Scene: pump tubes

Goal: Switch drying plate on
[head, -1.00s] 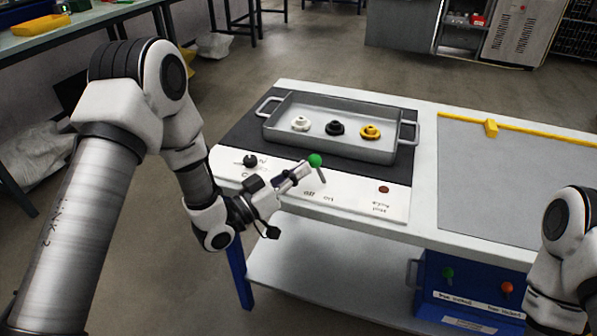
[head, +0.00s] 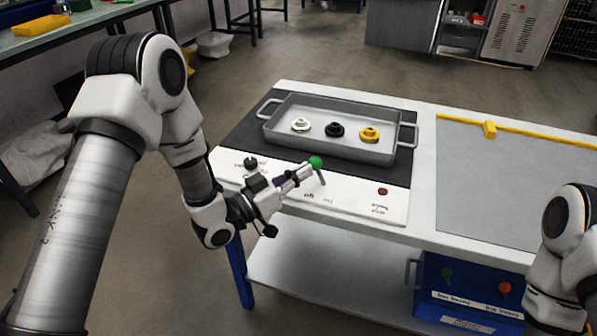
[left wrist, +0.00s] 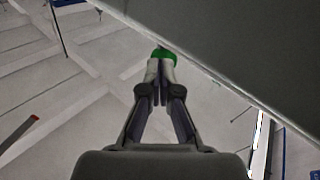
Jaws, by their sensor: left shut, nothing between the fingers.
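The drying plate has a dark top (head: 240,135) and a white front panel (head: 345,205). A lever with a green ball knob (head: 315,162) rises from the panel above the off and on lettering. A black knob (head: 250,163) is at the panel's left and a dark red round spot (head: 383,191), perhaps a lamp, at its right. My left gripper (head: 305,170) is shut and empty, its tips at the left side of the green knob. In the left wrist view the green knob (left wrist: 163,54) shows just beyond the shut fingertips; contact is hard to tell. My right gripper is out of view.
A grey tray (head: 285,135) with white, black and yellow parts stands on the plate. A grey mat (head: 510,185) with a yellow bar (head: 490,128) lies to the right. A blue box (head: 430,290) sits on the lower shelf.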

